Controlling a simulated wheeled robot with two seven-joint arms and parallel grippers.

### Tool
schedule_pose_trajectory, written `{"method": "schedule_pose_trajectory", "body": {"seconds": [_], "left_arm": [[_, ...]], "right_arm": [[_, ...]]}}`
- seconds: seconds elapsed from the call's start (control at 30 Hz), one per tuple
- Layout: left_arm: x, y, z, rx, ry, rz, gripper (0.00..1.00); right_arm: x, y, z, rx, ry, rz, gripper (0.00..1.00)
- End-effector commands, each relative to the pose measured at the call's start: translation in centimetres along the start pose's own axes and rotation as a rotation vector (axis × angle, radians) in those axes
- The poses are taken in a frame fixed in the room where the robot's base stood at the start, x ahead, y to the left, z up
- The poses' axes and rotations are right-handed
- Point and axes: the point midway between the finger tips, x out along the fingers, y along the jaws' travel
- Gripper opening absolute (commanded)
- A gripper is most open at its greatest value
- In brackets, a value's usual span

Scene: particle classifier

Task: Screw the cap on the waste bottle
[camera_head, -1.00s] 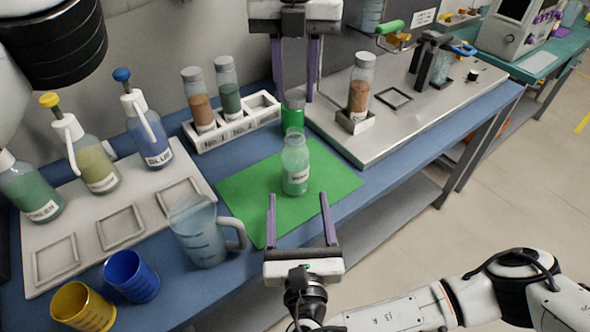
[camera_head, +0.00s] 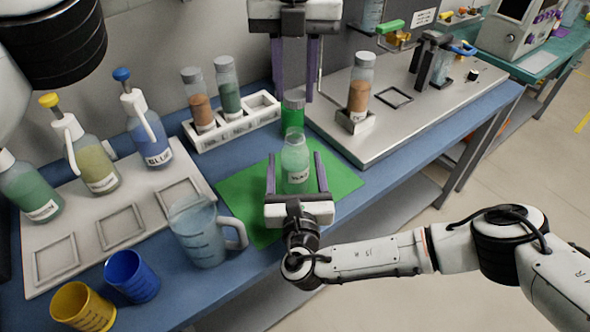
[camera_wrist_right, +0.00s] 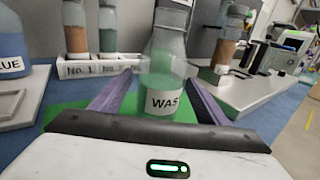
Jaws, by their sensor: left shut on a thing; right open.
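The waste bottle (camera_head: 296,162), clear with a white label, stands upright and uncapped-looking on the green mat (camera_head: 240,197). It also shows in the right wrist view (camera_wrist_right: 163,75), label facing me. My right gripper (camera_head: 295,160) is open, its purple fingers on either side of the bottle, apparently not clamped on it. My left gripper (camera_head: 294,97) hangs from above behind the bottle, shut on a grey cap (camera_head: 293,98). A bright green part shows under the cap; I cannot tell whether it belongs to it.
A white rack (camera_head: 235,133) with two bottles stands behind left. A metal platform (camera_head: 400,125) with an orange-filled bottle (camera_head: 359,88) is at right. A measuring jug (camera_head: 200,235), blue cup (camera_head: 131,276) and yellow cup (camera_head: 82,306) stand at front left. Pump bottles (camera_head: 92,160) line the left.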

Motion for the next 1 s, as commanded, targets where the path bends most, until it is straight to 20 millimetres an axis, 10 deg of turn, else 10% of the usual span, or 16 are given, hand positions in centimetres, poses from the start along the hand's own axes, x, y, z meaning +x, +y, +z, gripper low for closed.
{"method": "schedule_pose_trajectory", "body": {"seconds": [0.43,1.0], "left_arm": [[0.0,0.0,0.0,0.000,0.000,0.000,0.10],[5.0,0.0,0.0,-0.001,-0.001,0.003,0.10]], "right_arm": [[-0.1,0.0,0.0,0.000,0.000,0.000,0.08],[-0.1,0.0,0.0,0.000,0.001,-0.001,0.07]]}}
